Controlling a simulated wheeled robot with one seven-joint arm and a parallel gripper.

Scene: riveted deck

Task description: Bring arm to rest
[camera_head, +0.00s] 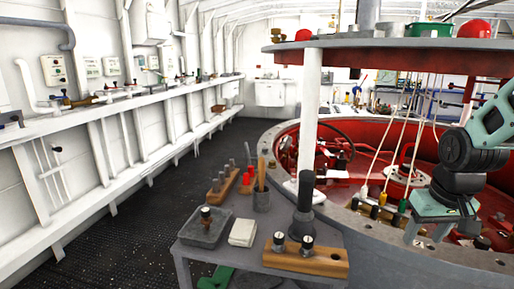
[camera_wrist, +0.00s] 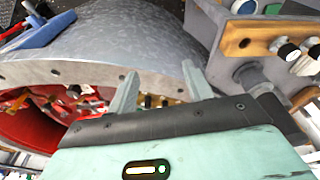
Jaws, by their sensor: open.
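My arm, teal and black, comes in at the right of the head view. My gripper (camera_head: 430,232) points down over the grey rim of the round red pit. In the wrist view my gripper (camera_wrist: 160,90) shows two grey fingers set well apart with nothing between them. It is open and empty. The grey rim (camera_wrist: 130,40) lies beyond the fingertips. How far the fingertips are above the rim is hard to tell.
A small grey table (camera_head: 222,252) holds a tray (camera_head: 203,232), a pale block (camera_head: 243,232) and a wooden block with knobs (camera_head: 322,262). A white post (camera_head: 310,110) and ropes (camera_head: 388,150) stand near the red pit (camera_head: 340,130). The dark aisle floor (camera_head: 130,215) at left is clear.

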